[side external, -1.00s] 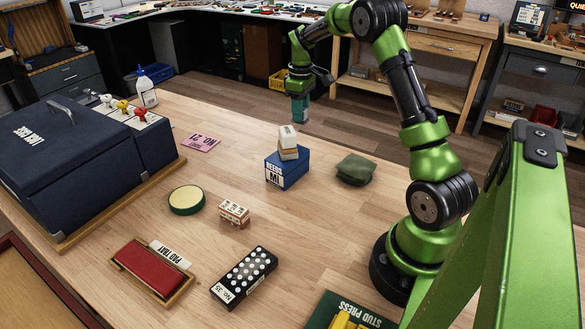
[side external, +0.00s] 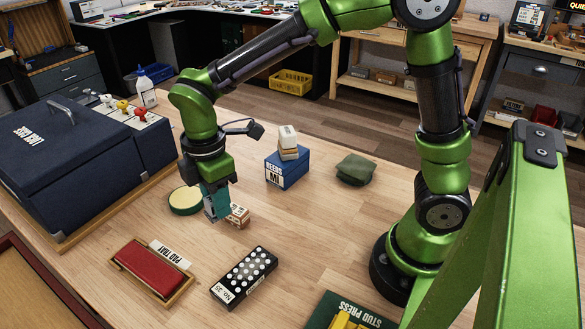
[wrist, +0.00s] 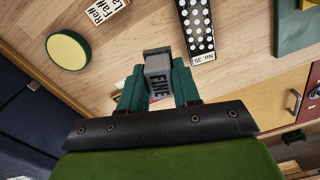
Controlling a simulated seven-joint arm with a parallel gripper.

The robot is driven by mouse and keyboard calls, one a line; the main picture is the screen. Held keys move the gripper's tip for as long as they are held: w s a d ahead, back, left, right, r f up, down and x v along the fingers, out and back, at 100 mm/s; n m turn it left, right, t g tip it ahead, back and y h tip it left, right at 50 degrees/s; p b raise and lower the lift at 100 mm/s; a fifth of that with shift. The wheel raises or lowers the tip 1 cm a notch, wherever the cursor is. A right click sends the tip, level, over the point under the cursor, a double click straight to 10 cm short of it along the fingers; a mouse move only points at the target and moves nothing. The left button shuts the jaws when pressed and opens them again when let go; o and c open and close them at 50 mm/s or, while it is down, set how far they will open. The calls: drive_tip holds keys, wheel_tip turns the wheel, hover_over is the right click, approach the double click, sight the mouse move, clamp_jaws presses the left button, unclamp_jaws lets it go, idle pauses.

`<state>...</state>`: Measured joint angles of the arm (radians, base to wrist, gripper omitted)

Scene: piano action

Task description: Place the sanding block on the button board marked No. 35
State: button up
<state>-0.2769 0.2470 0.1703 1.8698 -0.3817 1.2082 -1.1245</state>
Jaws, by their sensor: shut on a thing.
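My gripper (side external: 217,202) is shut on a grey block marked FINE, the sanding block (wrist: 157,84), which shows between the green fingers in the wrist view. In the side view the block's lower end (side external: 211,212) shows below the fingers, partly hidden. The gripper hangs over the table between the round green-rimmed pad and the lettered wooden block. The black button board (side external: 245,276) with white buttons and a No. 35 label lies nearer the camera, to the lower right of the gripper. It also shows in the wrist view (wrist: 196,26), with nothing on it.
The round pad (side external: 185,201) and lettered wooden block (side external: 238,216) are close to the gripper. A red pad tray (side external: 151,269) lies left of the board. A blue box (side external: 287,169) with stacked blocks and a green cloth (side external: 355,169) stand behind. The stud press (side external: 345,312) is right.

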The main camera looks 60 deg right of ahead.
drive_tip(key=s+a+f+n, duration=0.2)
drive_tip(key=s+a+n, duration=0.1)
drive_tip(key=s, duration=0.4)
hover_over(245, 273)
drive_tip(key=shift+n, duration=0.3)
wheel_tip(245, 273, down, 4)
drive_tip(key=shift+f, duration=2.2)
drive_tip(key=shift+f, duration=0.15)
drive_tip(key=o, duration=1.1)
drive_tip(key=shift+c, duration=0.2)
